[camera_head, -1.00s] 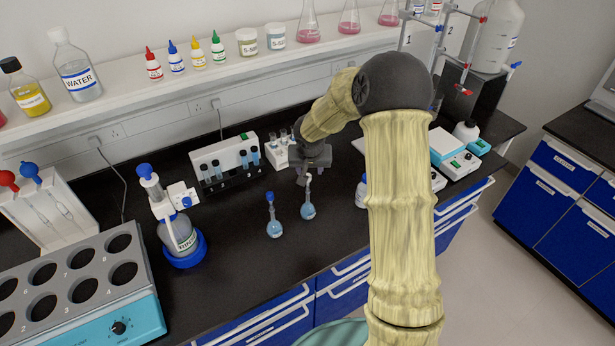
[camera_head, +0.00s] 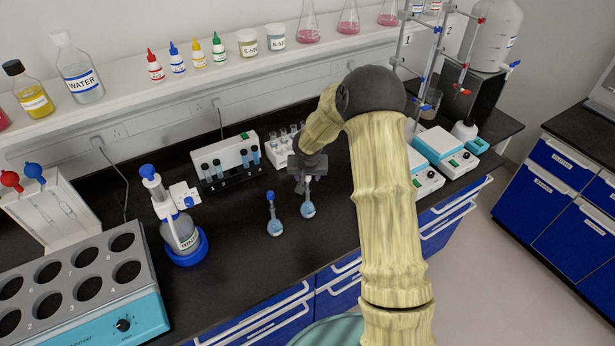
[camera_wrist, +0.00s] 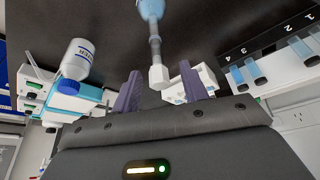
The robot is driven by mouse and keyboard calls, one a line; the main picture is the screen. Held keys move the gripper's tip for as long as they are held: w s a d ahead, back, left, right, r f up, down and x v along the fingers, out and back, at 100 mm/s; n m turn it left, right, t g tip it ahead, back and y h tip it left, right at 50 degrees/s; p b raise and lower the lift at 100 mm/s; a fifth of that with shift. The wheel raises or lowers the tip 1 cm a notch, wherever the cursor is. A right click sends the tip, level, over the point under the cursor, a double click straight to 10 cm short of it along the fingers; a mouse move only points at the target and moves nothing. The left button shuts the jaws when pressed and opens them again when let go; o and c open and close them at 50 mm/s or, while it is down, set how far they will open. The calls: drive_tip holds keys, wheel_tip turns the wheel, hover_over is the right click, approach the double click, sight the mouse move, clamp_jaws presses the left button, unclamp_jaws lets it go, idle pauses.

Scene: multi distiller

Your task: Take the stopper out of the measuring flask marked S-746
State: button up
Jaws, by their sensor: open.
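Two measuring flasks with blue liquid stand upright on the black bench in the head view. The left flask (camera_head: 275,228) has a blue stopper (camera_head: 270,195). The right flask (camera_head: 308,209) stands just below my gripper (camera_head: 304,184), which covers its top. In the wrist view, a flask (camera_wrist: 152,10) shows its neck and a pale, whitish stopper (camera_wrist: 158,77). My gripper (camera_wrist: 160,88) is open there, with one purple finger on each side of the stopper. I cannot tell whether either finger touches it. No S-746 marking is readable on either flask.
A white tube rack (camera_head: 283,150) stands behind my gripper and a tube block (camera_head: 228,158) to its left. White-and-teal devices (camera_head: 440,148) stand to the right. The bench in front of the flasks is clear.

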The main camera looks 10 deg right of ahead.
drive_tip(key=shift+c, duration=0.4)
clamp_jaws()
wheel_tip(320, 180, up, 10)
drive_tip(key=shift+b, duration=0.8)
